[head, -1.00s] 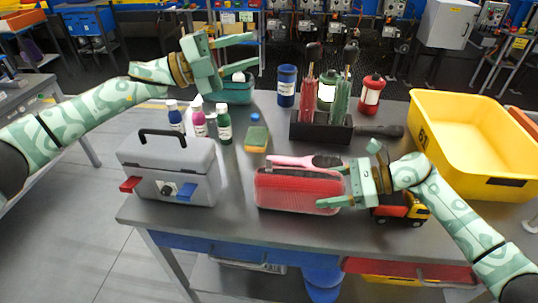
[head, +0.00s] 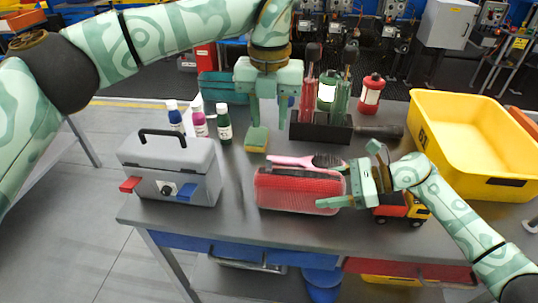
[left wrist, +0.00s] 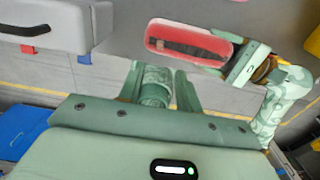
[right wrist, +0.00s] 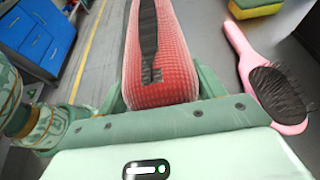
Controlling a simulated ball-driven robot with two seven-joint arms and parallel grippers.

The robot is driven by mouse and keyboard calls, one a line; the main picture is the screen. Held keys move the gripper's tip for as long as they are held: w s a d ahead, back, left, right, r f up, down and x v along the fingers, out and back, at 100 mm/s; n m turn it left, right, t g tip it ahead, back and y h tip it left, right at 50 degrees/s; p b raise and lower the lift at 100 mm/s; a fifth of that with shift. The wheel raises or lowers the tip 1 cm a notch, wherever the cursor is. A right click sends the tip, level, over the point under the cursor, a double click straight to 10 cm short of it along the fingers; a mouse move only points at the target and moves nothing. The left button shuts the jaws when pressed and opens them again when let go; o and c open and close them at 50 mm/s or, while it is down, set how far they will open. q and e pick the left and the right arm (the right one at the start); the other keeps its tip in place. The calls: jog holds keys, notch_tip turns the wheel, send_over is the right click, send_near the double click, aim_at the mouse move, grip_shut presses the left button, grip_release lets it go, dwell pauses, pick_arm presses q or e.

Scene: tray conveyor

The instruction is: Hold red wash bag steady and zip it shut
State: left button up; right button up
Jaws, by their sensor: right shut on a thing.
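The red wash bag (head: 292,196) lies on the table near its front edge. In the left wrist view the bag (left wrist: 190,31) has a long dark slot along its top. In the right wrist view a dark strip runs along the bag (right wrist: 176,62), with a small pull-like piece at its near end; I cannot tell this piece surely. My right gripper (head: 334,185) is shut on the bag's right end, one finger on each side. My left gripper (head: 268,123) is open and empty, fingers pointing down, behind and above the bag, near the sponge.
A pink hairbrush (head: 290,160) lies right behind the bag, and a yellow-green sponge (head: 257,139) behind that. A grey toolbox (head: 190,170) stands left, a toy truck (head: 405,208) right, a yellow crate (head: 430,120) far right. Table between toolbox and bag is clear.

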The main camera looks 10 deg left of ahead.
aim_at(269, 165)
pick_arm(q)
notch_tip(269, 165, down, 11)
jog(key=shift+r, duration=0.2)
grip_shut()
